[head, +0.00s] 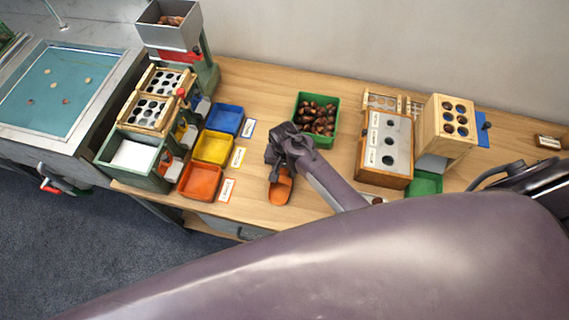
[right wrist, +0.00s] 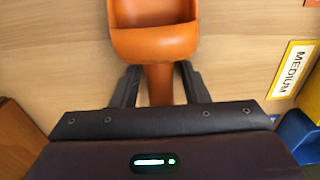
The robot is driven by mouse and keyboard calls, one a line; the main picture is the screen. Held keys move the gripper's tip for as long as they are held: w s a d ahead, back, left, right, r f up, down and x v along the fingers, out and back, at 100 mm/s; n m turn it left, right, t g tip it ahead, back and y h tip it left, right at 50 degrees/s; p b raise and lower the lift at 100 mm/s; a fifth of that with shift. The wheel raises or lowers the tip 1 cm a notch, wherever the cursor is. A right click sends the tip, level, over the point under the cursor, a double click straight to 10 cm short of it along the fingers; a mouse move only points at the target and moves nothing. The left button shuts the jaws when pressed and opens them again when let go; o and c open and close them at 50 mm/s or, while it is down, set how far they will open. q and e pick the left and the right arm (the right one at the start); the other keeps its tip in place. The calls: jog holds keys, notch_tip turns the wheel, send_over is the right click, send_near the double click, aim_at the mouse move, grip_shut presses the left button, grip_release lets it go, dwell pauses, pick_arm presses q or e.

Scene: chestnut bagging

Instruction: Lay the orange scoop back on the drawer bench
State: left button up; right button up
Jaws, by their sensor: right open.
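The orange scoop (head: 280,190) lies on the wooden drawer bench (head: 310,205), left of middle and near its front edge. In the right wrist view the scoop (right wrist: 155,42) shows its bowl at the top and its handle pointing back toward my gripper. My right gripper (head: 275,165) is low over the bench at the handle end. Its two dark fingers (right wrist: 160,78) stand open on either side of the handle, with gaps visible. The handle's rear end is hidden behind the gripper body. My left gripper is not in view.
Red (head: 200,182), yellow (head: 213,148) and blue (head: 225,118) trays with labels stand left of the scoop. A green tray of chestnuts (head: 338,118) is behind my arm. A wooden box with holes (head: 385,176) stands to the right. Bare bench surrounds the scoop.

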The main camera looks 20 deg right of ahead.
notch_tip(320, 180, up, 12)
jog(key=shift+b, duration=0.3)
jog(key=shift+s, duration=0.1)
dwell(0.5)
